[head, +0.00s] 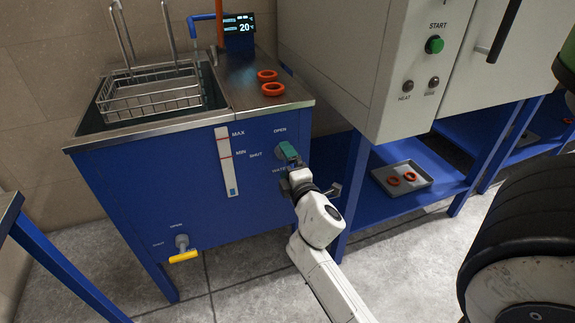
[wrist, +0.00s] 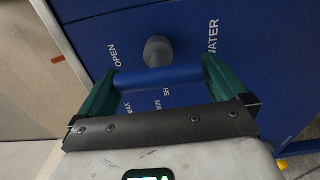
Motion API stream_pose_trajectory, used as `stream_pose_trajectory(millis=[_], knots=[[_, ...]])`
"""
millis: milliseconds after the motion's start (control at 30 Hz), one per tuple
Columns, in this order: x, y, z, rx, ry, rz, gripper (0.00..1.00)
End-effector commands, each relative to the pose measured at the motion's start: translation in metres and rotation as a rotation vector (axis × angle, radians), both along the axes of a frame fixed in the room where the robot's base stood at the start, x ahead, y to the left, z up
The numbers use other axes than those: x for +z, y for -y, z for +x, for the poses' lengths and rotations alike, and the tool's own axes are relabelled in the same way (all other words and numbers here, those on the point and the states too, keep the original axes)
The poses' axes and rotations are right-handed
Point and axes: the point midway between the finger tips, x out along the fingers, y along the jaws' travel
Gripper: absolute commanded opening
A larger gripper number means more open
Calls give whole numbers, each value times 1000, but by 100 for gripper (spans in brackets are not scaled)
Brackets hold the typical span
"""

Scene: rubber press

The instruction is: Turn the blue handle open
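The blue handle (wrist: 158,79) is a short bar in front of a dark round stem (wrist: 158,50) on the blue tank panel. In the wrist view it spans the gap between the two green fingers of my gripper (wrist: 160,82), and both ends meet the fingers. "OPEN", "SHUT" and "WATER" are printed around the stem. In the head view my gripper (head: 289,153) is at the panel's upper right, below "OPEN" and right of "SHUT". There its fingers and wrist hide the handle.
A yellow handle (head: 183,257) sits low on the same tank (head: 130,200). A wire basket (head: 150,93) stands in the tank's basin. Red rings (head: 272,89) lie on the top. A grey cabinet (head: 375,60) overhangs at right; below it a tray (head: 385,190) holds red rings.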

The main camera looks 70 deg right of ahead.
Motion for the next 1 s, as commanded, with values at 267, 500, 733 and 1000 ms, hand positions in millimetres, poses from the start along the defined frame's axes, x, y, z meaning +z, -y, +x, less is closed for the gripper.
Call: stream_pose_trajectory(millis=[267,500,733,1000], knots=[[-1,-6,-6,-2,-1,-1,100],[-3,-35,-32,-2,-2,1,100],[-3,-65,-57,-2,-2,2,100],[-1,-82,-70,0,-1,0,100]])
